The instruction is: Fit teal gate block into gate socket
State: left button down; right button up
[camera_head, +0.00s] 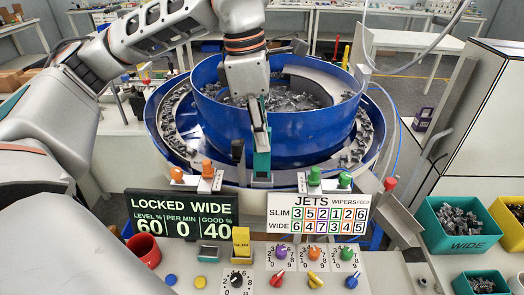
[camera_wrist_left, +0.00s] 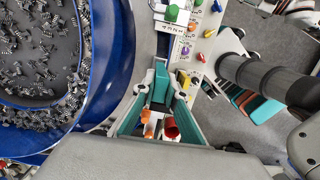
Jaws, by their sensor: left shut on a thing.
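My left gripper (camera_head: 261,138) reaches down over the front rim of the blue bowl. It is shut on the teal gate block (camera_head: 262,166), which hangs upright below the fingers. In the left wrist view the teal block (camera_wrist_left: 160,86) sits between the two fingertips. The block's lower end is close to the pale ledge at the bowl's front, between the orange and green knobs. I cannot make out the gate socket clearly, nor whether the block touches it. My right gripper is not in view.
The blue bowl (camera_head: 205,100) holds many dark connectors. Orange knobs (camera_head: 207,168) and green knobs (camera_head: 314,176) flank the block. Two display boards (camera_head: 182,214) stand in front.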

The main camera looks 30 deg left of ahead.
aim_at(262, 175)
pick_arm(q)
jog(key=shift+f, duration=2)
jog(key=shift+f, duration=0.2)
jog(key=c, duration=2)
grip_release()
jog(key=shift+c, duration=0.2)
jog(key=shift+r, duration=0.1)
jog(key=r, duration=0.4)
jog(key=a+r, duration=0.1)
jog(key=r, duration=0.3)
jog(key=s+r, duration=0.1)
jog(key=r, duration=0.3)
jog(key=shift+a+r, duration=0.1)
jog(key=shift+a, duration=0.15)
